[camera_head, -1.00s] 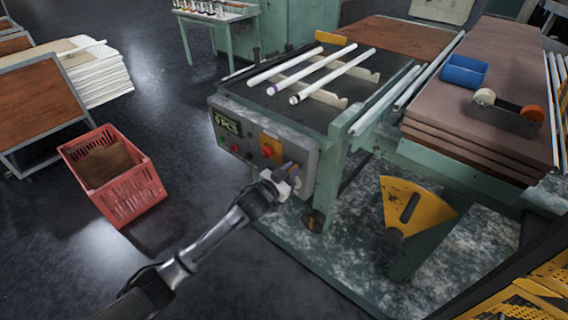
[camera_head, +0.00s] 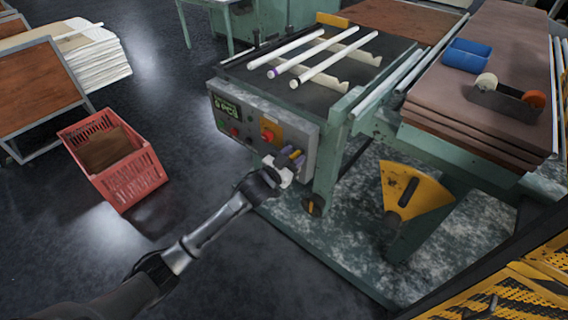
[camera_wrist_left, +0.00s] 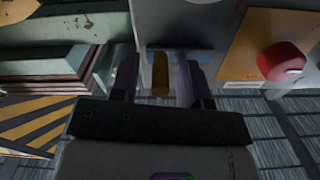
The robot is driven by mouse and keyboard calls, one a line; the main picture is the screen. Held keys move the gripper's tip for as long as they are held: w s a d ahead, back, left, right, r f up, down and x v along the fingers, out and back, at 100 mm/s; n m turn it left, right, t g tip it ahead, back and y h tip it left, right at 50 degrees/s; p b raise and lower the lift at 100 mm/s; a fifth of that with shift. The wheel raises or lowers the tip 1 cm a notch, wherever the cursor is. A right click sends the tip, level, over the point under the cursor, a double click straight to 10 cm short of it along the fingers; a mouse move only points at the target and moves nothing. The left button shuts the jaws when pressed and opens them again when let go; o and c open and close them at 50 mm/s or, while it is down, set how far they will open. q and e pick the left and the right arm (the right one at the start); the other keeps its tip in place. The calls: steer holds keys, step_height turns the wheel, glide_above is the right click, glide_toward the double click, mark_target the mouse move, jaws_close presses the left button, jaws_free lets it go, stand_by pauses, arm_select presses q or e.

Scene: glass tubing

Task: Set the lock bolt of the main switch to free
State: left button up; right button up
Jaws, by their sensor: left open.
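The main switch is a red rotary knob (camera_head: 268,136) on a yellow plate at the right part of the grey control box front. It also shows in the left wrist view (camera_wrist_left: 283,62) at the right. A small yellow bar (camera_wrist_left: 160,75), which looks like the lock bolt, projects from the box beside that plate. My left gripper (camera_head: 293,157) is at the box's lower right corner. In the wrist view its open fingers (camera_wrist_left: 158,82) stand on either side of the yellow bar, with gaps visible. The bar's base and exact setting are hard to make out. My right gripper is not in view.
The box (camera_head: 240,112) also carries a green display and a smaller red button. White tubes (camera_head: 325,58) lie on the bench above. A red crate (camera_head: 130,180) stands on the floor at left. A yellow fan-shaped plate (camera_head: 415,185) is at right. The floor between is clear.

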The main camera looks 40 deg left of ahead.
arm_select(q)
steer(key=s+p, duration=0.4)
steer(key=s, duration=0.9)
steer(key=shift+s+a, duration=0.15)
steer(key=shift+s, duration=0.15)
steer(key=s+a+f+g+y, duration=0.2)
steer(key=s+f+g+y, duration=0.25)
steer(key=g, duration=0.25)
steer(key=s+d+r+g+h+p, duration=0.2)
steer(key=s+d+g+p, duration=0.2)
steer(key=s+d+p, duration=0.55)
steer(key=s+d+r+g+h+p, duration=0.25)
steer(key=s+d, duration=0.45)
steer(key=s, duration=0.7)
step_height(320, 180, up, 37)
steer(key=p, duration=3.6)
steer(key=shift+s+g+p, duration=0.3)
steer(key=shift+s+g, duration=0.05)
steer(key=shift+g, duration=0.1)
